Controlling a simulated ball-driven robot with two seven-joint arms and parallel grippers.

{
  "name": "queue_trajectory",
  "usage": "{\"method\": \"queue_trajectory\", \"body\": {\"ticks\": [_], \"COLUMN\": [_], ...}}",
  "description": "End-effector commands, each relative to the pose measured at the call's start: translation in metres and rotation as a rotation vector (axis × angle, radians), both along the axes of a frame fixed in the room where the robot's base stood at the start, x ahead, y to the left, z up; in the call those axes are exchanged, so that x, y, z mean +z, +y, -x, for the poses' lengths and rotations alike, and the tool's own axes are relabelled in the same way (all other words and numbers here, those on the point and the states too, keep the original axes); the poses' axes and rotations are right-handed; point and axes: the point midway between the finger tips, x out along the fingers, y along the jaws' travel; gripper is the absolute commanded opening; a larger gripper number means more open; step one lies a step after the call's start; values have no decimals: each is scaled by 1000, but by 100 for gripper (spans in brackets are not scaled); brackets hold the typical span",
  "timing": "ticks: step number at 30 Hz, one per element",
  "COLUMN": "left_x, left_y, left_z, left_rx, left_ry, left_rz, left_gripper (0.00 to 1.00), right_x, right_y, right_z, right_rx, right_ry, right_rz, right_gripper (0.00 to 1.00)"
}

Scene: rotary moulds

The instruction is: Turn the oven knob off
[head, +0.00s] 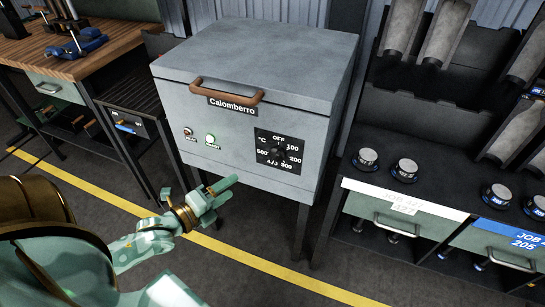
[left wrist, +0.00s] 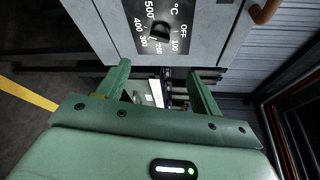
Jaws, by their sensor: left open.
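The oven (head: 225,75) is a grey box on dark legs, labelled "Calomberro". Its round dark knob (head: 279,152) sits on a black dial plate at the front right, marked OFF at the top and 100 to 500 around it. I cannot tell which mark the knob points to. The knob also shows at the top of the left wrist view (left wrist: 159,32). My left gripper (head: 229,189) is open and empty, in front of the oven, below and left of the knob and apart from it. In the left wrist view its two fingers (left wrist: 158,68) stand apart. My right gripper is not in view.
A wooden workbench (head: 60,48) stands at the left. A dark rack with drawers (head: 400,212) stands at the right. The front floor is open.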

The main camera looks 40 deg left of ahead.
Motion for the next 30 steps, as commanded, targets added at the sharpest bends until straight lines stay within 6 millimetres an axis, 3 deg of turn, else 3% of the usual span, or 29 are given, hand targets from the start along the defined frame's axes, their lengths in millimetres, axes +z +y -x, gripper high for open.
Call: {"method": "queue_trajectory", "body": {"ticks": [3, 8, 13, 22, 30], "left_x": [-1, -6, -13, -22, -23], "left_y": [0, -4, -9, -18, -22], "left_z": [-4, -27, -69, -136, -159], "left_rx": [-5, -7, -5, -5, -6], "left_ry": [-8, -9, -8, -6, -5], "left_rz": [-44, -48, -46, -46, -47], "left_gripper": [65, 65, 65, 65, 65], "right_x": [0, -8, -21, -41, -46], "right_y": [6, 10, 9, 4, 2], "right_z": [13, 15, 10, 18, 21], "right_rx": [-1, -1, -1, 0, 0], "right_ry": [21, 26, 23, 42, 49], "right_rz": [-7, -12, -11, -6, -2], "right_gripper": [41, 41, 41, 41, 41]}}
